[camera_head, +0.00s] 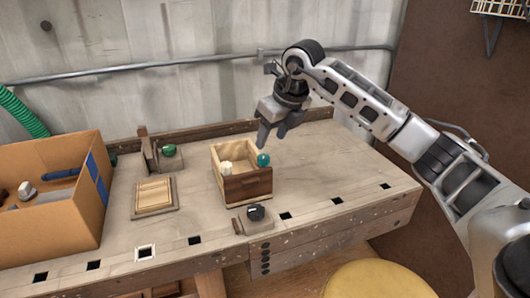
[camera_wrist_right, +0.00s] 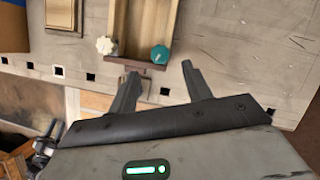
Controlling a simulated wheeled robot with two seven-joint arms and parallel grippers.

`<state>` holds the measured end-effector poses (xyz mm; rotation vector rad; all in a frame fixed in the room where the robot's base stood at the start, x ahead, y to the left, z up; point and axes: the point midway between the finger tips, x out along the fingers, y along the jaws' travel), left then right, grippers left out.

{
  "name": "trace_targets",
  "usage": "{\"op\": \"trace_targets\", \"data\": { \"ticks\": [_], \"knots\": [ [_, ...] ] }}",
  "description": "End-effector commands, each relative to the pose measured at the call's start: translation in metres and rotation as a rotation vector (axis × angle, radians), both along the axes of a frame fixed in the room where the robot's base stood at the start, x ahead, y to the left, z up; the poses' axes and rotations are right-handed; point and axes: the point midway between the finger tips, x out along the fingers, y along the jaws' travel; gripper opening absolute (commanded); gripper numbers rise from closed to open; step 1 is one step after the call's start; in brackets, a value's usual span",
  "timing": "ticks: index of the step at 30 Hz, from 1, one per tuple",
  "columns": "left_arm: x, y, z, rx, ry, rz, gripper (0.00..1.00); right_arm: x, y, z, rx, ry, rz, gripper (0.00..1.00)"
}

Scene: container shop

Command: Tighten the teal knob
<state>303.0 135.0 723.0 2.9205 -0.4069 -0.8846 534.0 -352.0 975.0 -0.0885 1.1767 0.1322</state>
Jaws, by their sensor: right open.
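The teal knob (camera_head: 263,159) sits at the right end of the front edge of a small open wooden box (camera_head: 243,188). In the right wrist view the teal knob (camera_wrist_right: 160,55) is a round cap, just beyond the gap between my fingertips. A cream-white knob (camera_head: 226,168) is at the left on the same box; it also shows in the wrist view (camera_wrist_right: 105,45). My left gripper is in neither view.
The box stands on a wooden workbench (camera_head: 330,165). A green knob (camera_head: 169,150) on a block is behind left, a black knob (camera_head: 256,212) at the front edge. A cardboard box (camera_head: 45,222) fills the left. Bench space right of the box is clear.

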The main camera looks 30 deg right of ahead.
Motion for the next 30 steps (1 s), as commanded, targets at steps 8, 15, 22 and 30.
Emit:
{"op": "trace_targets", "data": {
  "ticks": [8, 15, 22, 30],
  "knots": [
    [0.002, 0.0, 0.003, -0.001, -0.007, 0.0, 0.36, 0.019, 0.004, -0.047, 0.002, 0.001, 0.001, 0.49],
    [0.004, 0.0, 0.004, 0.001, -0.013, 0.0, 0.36, 0.025, 0.004, -0.061, 0.001, -0.001, 0.001, 0.49],
    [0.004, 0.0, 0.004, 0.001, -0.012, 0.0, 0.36, 0.025, 0.004, -0.062, 0.0, -0.001, 0.002, 0.49],
    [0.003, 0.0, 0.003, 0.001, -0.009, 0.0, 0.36, 0.025, 0.004, -0.061, 0.001, -0.001, 0.001, 0.04]
  ]
}}
